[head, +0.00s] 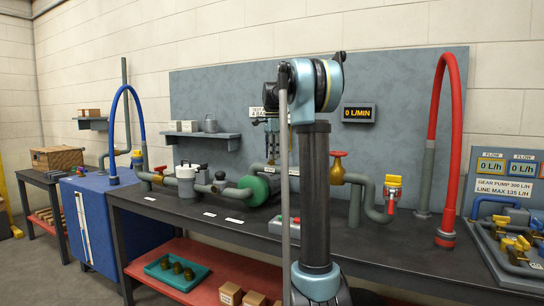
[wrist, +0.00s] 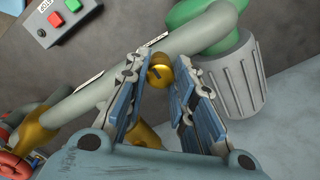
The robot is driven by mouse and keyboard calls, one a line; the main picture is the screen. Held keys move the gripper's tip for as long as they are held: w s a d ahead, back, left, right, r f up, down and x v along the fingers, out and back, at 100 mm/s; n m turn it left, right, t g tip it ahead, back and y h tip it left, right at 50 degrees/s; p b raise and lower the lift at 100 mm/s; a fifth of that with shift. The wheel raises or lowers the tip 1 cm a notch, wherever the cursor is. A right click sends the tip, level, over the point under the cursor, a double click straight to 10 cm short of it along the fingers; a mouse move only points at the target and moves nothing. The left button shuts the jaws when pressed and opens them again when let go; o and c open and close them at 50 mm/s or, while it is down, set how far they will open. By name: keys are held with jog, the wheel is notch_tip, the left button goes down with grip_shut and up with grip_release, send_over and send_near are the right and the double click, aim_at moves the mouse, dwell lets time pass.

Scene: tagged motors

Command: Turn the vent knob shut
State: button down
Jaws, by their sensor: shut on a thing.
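In the wrist view a small round brass knob (wrist: 160,74) with a dark mark on its face sits at a grey-green pipe (wrist: 190,40). I take it to be the vent knob. My gripper (wrist: 160,76) has its two padded fingers on either side of the knob, shut on it near the fingertips. More brass shows below, between the fingers, partly hidden by them. In the head view my gripper (head: 272,150) points down over the bench behind my arm, and I cannot make out the knob there.
A green-ended grey motor (head: 258,189) lies beside the pipe; its ribbed grey body (wrist: 234,75) is close to the right finger. A red-handled brass valve (head: 338,168) stands right of my arm. A button box (head: 285,227) sits at the bench front.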

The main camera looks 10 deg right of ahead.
dwell(0.3)
jog(key=c, duration=1.3)
grip_release()
notch_tip(320, 180, up, 12)
jog(key=shift+f, duration=0.1)
